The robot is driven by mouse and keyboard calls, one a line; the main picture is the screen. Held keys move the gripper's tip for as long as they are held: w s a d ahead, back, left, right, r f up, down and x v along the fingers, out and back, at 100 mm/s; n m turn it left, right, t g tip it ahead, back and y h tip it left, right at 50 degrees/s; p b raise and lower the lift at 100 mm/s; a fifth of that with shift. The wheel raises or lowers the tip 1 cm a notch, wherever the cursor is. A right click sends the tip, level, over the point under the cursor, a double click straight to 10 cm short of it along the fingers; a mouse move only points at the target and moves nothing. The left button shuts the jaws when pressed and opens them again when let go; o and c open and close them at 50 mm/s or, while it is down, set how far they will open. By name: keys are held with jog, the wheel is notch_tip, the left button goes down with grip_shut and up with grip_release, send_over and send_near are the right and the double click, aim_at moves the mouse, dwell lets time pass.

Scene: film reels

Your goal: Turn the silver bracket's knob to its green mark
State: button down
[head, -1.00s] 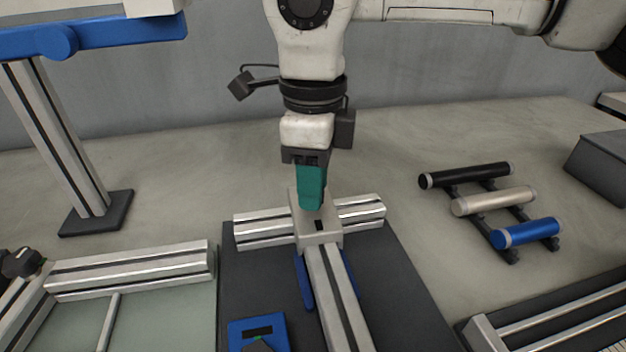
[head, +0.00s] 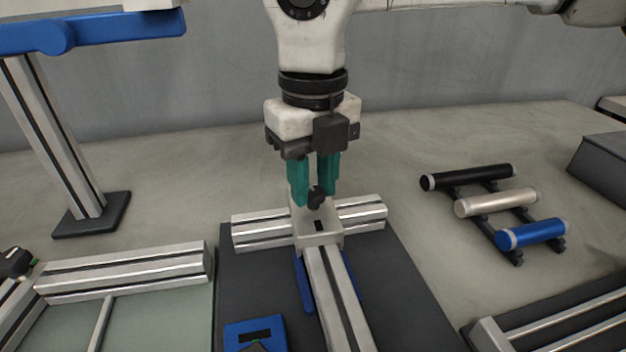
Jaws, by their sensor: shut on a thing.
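The silver bracket (head: 318,237) sits where the metal rails cross on the dark base plate, near the middle of the head view. Its black knob (head: 316,199) stands at the top of the bracket. My gripper (head: 315,194) points down from above, with its two green fingers on either side of the knob and shut on it. The fingers hide part of the knob. I cannot make out a green mark on the silver bracket, nor which way the knob points.
A rack with black, cream and blue rollers (head: 500,205) stands at the right. A post with a blue arm (head: 62,160) rises at the left. Bench behind the rails is mostly bare.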

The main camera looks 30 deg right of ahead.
aim_at(313, 191)
jog(key=shift+m, duration=0.6)
jog(key=c, duration=0.8)
grip_release()
jog(key=shift+r, duration=0.1)
notch_tip(313, 191, up, 11)
jog(key=p, duration=0.2)
jog(key=shift+f, duration=0.2)
